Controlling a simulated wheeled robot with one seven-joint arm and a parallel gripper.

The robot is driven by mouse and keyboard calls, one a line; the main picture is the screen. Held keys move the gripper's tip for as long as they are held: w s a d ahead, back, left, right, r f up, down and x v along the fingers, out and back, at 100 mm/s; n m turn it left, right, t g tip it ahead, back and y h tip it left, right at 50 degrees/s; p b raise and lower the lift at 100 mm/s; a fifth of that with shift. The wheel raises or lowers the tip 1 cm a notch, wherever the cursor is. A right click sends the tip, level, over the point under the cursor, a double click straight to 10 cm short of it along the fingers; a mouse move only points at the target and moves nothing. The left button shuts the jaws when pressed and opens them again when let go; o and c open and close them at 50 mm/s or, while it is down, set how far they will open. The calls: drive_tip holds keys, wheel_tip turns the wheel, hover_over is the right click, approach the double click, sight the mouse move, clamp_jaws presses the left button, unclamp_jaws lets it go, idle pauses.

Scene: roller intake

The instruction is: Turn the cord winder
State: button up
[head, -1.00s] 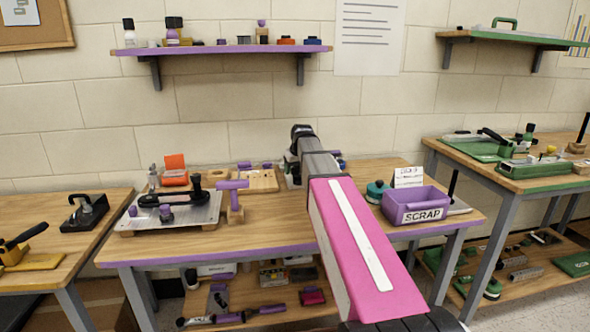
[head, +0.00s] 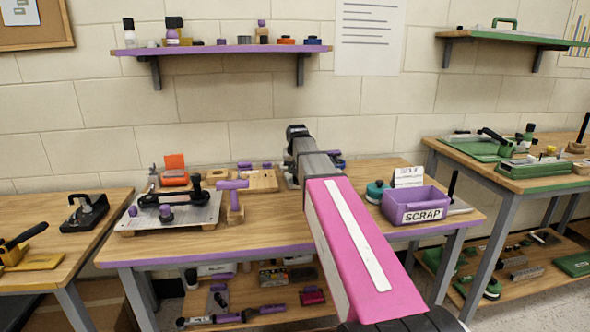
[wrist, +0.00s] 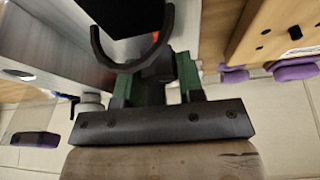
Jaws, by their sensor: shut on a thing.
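The cord winder is mostly hidden behind my arm in the head view; a grey metal part (head: 291,170) that may belong to it shows at the back of the purple-edged bench. In the wrist view, a pale metal body (wrist: 45,45) and a black curved piece (wrist: 135,62) are close by. My gripper (wrist: 157,88) appears there as dark green finger parts, shut, partly covered by a black bar (wrist: 160,122) with screws. A wooden block (wrist: 160,162) lies against the bar. The exact contact is hidden; my gripper is out of sight in the head view.
A metal plate fixture (head: 200,213) and a purple clamp-like piece (head: 233,186) stand on the left of the bench. A purple SCRAP bin (head: 420,205) and a teal round container (head: 376,191) stand on the right.

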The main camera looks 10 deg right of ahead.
drive_tip(key=m+h, duration=0.1)
drive_tip(key=m, duration=0.2)
drive_tip(key=m+g+h, duration=0.1)
drive_tip(key=m, duration=0.2)
drive_tip(key=m+g, duration=0.1)
drive_tip(key=m, duration=0.2)
drive_tip(key=m+h, duration=0.1)
drive_tip(key=m, duration=0.2)
drive_tip(key=shift+g+h, duration=0.3)
drive_tip(key=shift+g, duration=0.1)
drive_tip(key=shift+s+m, duration=0.1)
drive_tip(key=shift+m, duration=0.2)
drive_tip(key=o, duration=0.9)
